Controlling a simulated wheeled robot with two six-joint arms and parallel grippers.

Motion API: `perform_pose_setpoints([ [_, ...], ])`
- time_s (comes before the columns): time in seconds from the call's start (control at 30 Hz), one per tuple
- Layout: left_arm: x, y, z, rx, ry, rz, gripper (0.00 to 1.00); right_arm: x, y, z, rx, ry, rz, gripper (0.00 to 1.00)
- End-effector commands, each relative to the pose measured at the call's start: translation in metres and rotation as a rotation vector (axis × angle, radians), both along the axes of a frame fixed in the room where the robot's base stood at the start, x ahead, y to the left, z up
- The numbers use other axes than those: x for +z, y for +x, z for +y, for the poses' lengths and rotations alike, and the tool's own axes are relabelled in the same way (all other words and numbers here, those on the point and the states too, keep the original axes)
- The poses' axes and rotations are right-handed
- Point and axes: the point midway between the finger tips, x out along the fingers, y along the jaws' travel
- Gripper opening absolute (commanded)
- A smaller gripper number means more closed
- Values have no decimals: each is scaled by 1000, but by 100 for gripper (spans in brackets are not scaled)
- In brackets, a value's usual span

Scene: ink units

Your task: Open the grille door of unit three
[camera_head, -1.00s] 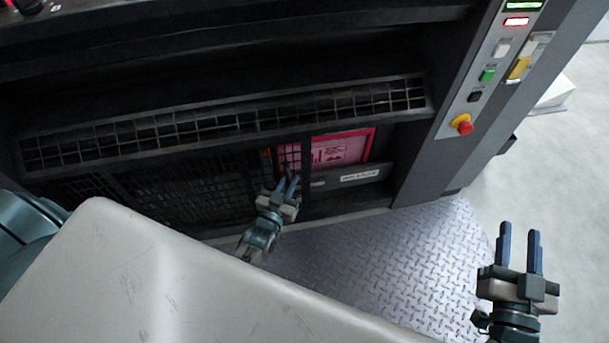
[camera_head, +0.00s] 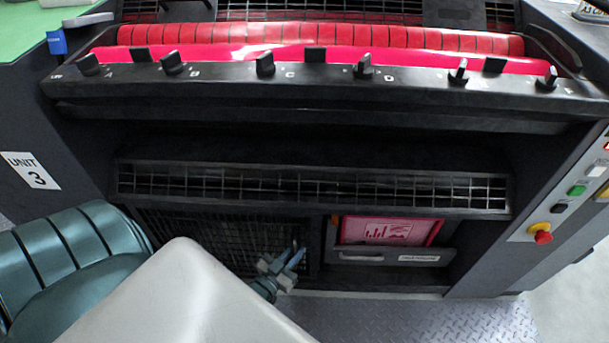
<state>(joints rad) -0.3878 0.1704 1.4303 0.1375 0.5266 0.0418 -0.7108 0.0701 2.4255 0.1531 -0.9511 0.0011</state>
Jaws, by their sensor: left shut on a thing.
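The grille door (camera_head: 215,235), a dark mesh panel, is low on the front of unit three, left of the opening. The unit's label (camera_head: 30,171) reads "UNIT 3". My left gripper (camera_head: 294,252) is shut on the door near its right edge; the grip itself is small and partly hidden. Right of the door, the opening shows a pink panel (camera_head: 390,231) with a dark labelled drawer front (camera_head: 385,256) below it. My pale arm cover hides the door's lower left. My right gripper is out of view.
A fixed grille strip (camera_head: 310,189) runs above the door. Higher up are a red roller (camera_head: 320,38) and a row of black knobs (camera_head: 265,64). A red emergency button (camera_head: 543,237) is at the right. The tread-plate floor (camera_head: 430,318) in front is clear.

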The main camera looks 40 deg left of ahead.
Motion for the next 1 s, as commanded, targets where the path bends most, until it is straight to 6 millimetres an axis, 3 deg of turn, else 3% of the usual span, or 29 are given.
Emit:
perform_pose_setpoints([
  [0.4, 0, -2, 3, 0, -1, 0, 0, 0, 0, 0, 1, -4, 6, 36],
  [0.43, 0, -2, 3, 0, -1, 0, 16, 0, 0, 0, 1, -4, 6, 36],
  [0.5, 0, -2, 3, 0, -1, 0, 30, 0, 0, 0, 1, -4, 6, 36],
  [0.53, 0, -2, 3, 0, -1, 0, 32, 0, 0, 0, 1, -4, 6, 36],
  [0.83, 0, -4, 3, 0, -1, 1, 32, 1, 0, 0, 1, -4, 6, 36],
  [1.0, 0, -25, 3, 0, 0, 3, 32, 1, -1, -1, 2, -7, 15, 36],
])
